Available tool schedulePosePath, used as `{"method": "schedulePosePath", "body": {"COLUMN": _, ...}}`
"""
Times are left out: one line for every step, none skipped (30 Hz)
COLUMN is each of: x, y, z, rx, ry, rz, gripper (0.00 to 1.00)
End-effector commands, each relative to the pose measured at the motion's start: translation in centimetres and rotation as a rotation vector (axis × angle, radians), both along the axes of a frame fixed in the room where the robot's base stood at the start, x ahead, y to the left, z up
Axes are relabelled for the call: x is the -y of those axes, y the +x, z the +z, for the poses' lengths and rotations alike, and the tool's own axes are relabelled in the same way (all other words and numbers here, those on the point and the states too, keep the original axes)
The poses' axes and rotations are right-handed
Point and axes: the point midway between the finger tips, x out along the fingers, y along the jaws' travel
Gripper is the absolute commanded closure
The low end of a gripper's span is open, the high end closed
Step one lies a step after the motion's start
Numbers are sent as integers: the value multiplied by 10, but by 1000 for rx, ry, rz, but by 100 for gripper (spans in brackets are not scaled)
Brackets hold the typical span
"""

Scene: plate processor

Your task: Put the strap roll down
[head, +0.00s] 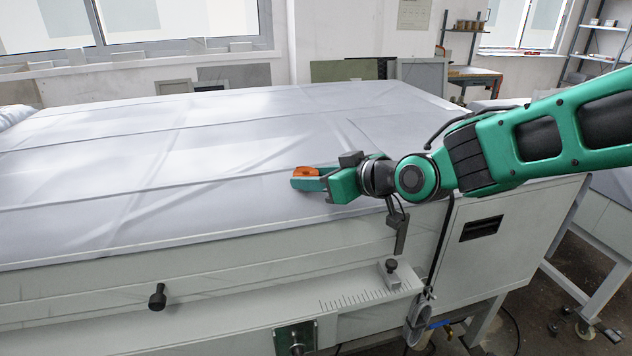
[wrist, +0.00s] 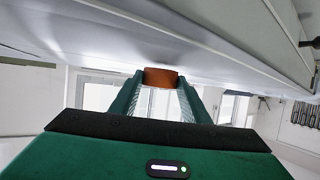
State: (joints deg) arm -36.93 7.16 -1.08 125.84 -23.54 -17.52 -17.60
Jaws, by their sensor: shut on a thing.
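The strap roll (head: 306,171) is small and orange-brown. It sits between the fingertips of my gripper (head: 308,179), near the front edge of the large covered bed (head: 230,210). In the wrist view the strap roll (wrist: 161,77) shows between the two green fingers of my gripper (wrist: 160,82), which is shut on it. The roll is close to the white sheet; I cannot tell whether it touches the sheet. The fingers hide part of the roll in the head view.
The sheet is wrinkled, with wide free room to the left and behind. The machine's front has a black knob (head: 157,296), a ruled scale (head: 352,301) and a small clamp post (head: 392,270). A cable hangs at the right corner. Shelves (head: 606,40) stand at the back right.

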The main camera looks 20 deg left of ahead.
Motion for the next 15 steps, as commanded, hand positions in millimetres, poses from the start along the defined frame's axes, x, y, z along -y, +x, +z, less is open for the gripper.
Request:
{"method": "schedulePosePath", "body": {"x": 0, "y": 0, "z": -6, "rx": -1, "ry": 0, "rz": 0, "gripper": 81}}
{"method": "schedulePosePath", "body": {"x": 0, "y": 0, "z": -8, "rx": 0, "ry": 0, "rz": -1, "gripper": 81}}
{"method": "schedulePosePath", "body": {"x": 0, "y": 0, "z": -9, "rx": 2, "ry": 0, "rz": -1, "gripper": 81}}
{"method": "schedulePosePath", "body": {"x": 0, "y": 0, "z": -9, "rx": 2, "ry": 0, "rz": -1, "gripper": 81}}
{"method": "schedulePosePath", "body": {"x": 0, "y": 0, "z": -8, "rx": 2, "ry": 1, "rz": -1, "gripper": 81}}
{"method": "schedulePosePath", "body": {"x": 0, "y": 0, "z": -8, "rx": 2, "ry": 1, "rz": -1, "gripper": 81}}
{"method": "schedulePosePath", "body": {"x": 0, "y": 0, "z": -8, "rx": 2, "ry": 1, "rz": -1, "gripper": 81}}
{"method": "schedulePosePath", "body": {"x": 0, "y": 0, "z": -8, "rx": 2, "ry": 1, "rz": -1, "gripper": 81}}
{"method": "schedulePosePath", "body": {"x": 0, "y": 0, "z": -8, "rx": 2, "ry": 1, "rz": -1, "gripper": 81}}
{"method": "schedulePosePath", "body": {"x": 0, "y": 0, "z": -9, "rx": 2, "ry": 0, "rz": -1, "gripper": 81}}
{"method": "schedulePosePath", "body": {"x": 0, "y": 0, "z": -9, "rx": 2, "ry": 0, "rz": -1, "gripper": 81}}
{"method": "schedulePosePath", "body": {"x": 0, "y": 0, "z": -10, "rx": 1, "ry": -1, "rz": -1, "gripper": 56}}
{"method": "schedulePosePath", "body": {"x": 0, "y": 0, "z": -10, "rx": 1, "ry": 0, "rz": 0, "gripper": 48}}
{"method": "schedulePosePath", "body": {"x": 0, "y": 0, "z": -10, "rx": 1, "ry": 0, "rz": 0, "gripper": 41}}
{"method": "schedulePosePath", "body": {"x": 0, "y": 0, "z": -10, "rx": 1, "ry": 0, "rz": 0, "gripper": 39}}
